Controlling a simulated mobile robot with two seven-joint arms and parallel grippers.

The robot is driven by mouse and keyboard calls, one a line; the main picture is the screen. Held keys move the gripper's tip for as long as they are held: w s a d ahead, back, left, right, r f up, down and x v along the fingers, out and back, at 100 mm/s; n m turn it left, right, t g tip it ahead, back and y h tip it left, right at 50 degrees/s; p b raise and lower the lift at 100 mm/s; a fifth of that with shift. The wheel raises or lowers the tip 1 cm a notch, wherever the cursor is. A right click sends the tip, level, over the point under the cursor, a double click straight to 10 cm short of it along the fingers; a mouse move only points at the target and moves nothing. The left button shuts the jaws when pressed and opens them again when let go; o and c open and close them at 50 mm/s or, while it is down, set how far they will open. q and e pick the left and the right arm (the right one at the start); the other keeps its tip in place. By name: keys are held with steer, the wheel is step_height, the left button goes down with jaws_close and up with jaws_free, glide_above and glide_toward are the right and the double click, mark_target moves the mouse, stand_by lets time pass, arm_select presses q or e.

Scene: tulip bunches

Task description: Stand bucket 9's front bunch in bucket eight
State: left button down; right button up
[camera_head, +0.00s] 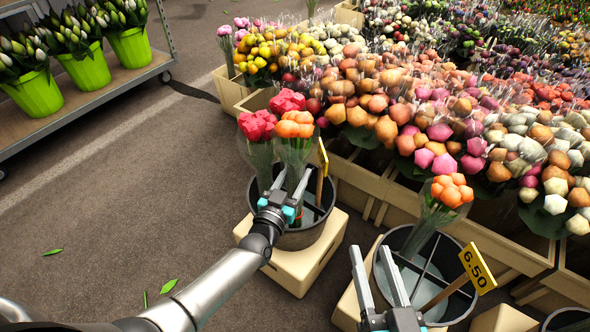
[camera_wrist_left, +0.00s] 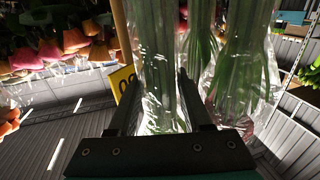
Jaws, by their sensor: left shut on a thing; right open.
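The left bucket (camera_head: 306,238) holds two red bunches (camera_head: 257,125) (camera_head: 287,101) and a front orange bunch (camera_head: 295,125). My left gripper (camera_head: 287,186) is shut on the orange bunch's stems, which are still inside the bucket. In the left wrist view, wrapped stems (camera_wrist_left: 160,75) stand between its fingers, with other stems (camera_wrist_left: 243,80) behind. The right bucket (camera_head: 390,245) has dividers and one orange bunch (camera_head: 438,205) at its back. My right gripper (camera_head: 376,275) is open and empty at that bucket's left side. No bucket numbers are readable.
A yellow 6.50 sign (camera_head: 477,268) leans from the right bucket. Another sign (camera_head: 323,158) stands beside the held bunch. Crates of flowers (camera_head: 420,130) fill the back. A shelf with green pots (camera_head: 85,68) is at left. Open floor (camera_head: 130,170) lies between.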

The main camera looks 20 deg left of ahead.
arm_select(q)
step_height(320, 180, down, 7)
stand_by(0.6)
stand_by(0.5)
steer(key=shift+f, duration=0.55)
jaws_free()
steer(key=shift+a+f, duration=0.1)
steer(key=shift+s, duration=0.1)
stand_by(0.6)
